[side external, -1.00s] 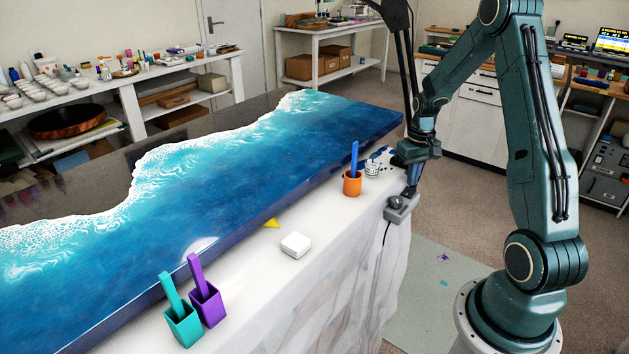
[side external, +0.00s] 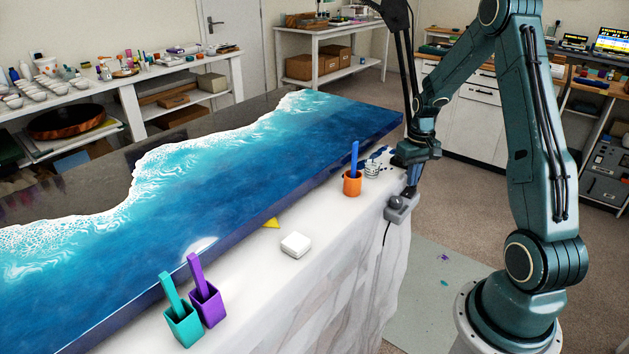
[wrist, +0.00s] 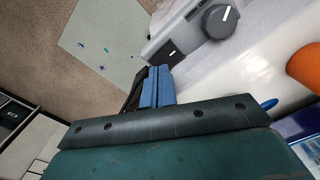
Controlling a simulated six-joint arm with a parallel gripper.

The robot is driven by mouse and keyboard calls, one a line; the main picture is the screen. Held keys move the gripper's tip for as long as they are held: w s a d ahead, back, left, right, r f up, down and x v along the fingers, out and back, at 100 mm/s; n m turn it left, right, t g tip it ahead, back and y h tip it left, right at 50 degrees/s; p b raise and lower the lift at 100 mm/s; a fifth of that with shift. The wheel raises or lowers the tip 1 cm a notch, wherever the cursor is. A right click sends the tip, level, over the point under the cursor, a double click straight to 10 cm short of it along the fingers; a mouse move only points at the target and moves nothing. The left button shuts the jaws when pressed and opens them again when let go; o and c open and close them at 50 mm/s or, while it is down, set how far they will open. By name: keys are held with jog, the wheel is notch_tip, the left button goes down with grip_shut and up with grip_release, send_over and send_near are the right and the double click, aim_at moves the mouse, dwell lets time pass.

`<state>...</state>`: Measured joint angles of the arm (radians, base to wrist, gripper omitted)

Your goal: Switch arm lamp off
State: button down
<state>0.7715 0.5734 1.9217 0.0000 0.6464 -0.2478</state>
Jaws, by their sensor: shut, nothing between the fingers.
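A grey control box (side external: 401,208) with a round knob sits at the right end of the white-covered table, with a cable hanging down. In the wrist view the box (wrist: 160,47) shows a dark dial (wrist: 219,20) with a white mark and a small black switch (wrist: 172,52). I cannot tell the switch's setting. My gripper (side external: 409,190) is just above and behind the box; its blue fingertips (wrist: 157,72) are together and empty, close to the switch end. Whether they touch it is unclear. The lamp itself is not clearly visible.
An orange cup (side external: 352,184) with a blue stick stands left of the box, near a small clear cup (side external: 372,168). A blue resin slab (side external: 260,180) fills the table behind. A white block (side external: 296,245) and teal and purple cups stand further left.

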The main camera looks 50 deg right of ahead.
aim_at(411, 189)
jog(key=shift+f, duration=0.9)
dwell(0.8)
jog(key=shift+r, duration=3.5)
